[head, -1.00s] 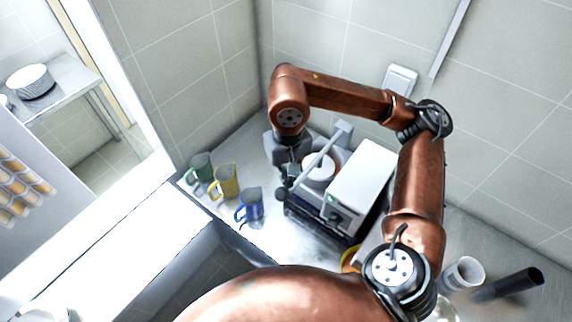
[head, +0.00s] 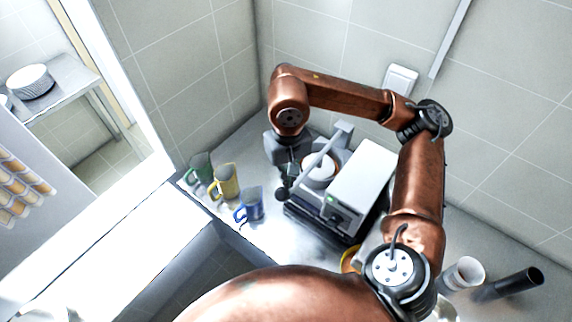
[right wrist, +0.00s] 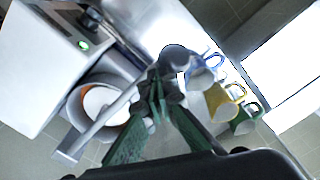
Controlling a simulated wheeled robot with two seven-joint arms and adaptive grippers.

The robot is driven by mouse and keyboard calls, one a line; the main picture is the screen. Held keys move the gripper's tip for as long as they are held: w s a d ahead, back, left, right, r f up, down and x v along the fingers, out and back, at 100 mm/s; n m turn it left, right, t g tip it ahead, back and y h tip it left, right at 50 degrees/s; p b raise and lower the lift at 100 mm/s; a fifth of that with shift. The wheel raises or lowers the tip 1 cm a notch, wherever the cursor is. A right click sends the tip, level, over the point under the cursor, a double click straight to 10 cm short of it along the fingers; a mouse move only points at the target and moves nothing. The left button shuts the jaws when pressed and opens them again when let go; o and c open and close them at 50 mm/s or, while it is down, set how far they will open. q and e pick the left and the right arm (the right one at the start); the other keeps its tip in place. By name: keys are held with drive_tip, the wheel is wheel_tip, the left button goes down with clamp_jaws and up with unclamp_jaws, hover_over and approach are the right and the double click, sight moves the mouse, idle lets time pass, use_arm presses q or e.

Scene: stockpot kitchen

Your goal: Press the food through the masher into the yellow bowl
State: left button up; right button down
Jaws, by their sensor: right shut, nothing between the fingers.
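The masher (head: 320,172) stands on the counter, a grey round body with a white disc inside and a lever (head: 316,160) across it that ends in a dark ball knob (head: 282,194). The right wrist view also shows the disc (right wrist: 100,101), the lever (right wrist: 108,125) and the knob (right wrist: 175,58). My right gripper (right wrist: 160,88) is shut and empty, its fingertips close to the lever's knob end; whether they touch it is unclear. A sliver of the yellow bowl (head: 349,259) shows beside the white box; my arm hides the rest. My left gripper is not in view.
A white box with a green light (head: 362,185) stands right against the masher. Green (head: 200,168), yellow (head: 226,182) and blue (head: 252,203) mugs stand left of it. Tiled walls close in behind.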

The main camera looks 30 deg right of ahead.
wheel_tip(320, 180, up, 16)
drive_tip(key=p, duration=0.9)
idle(0.9)
idle(1.0)
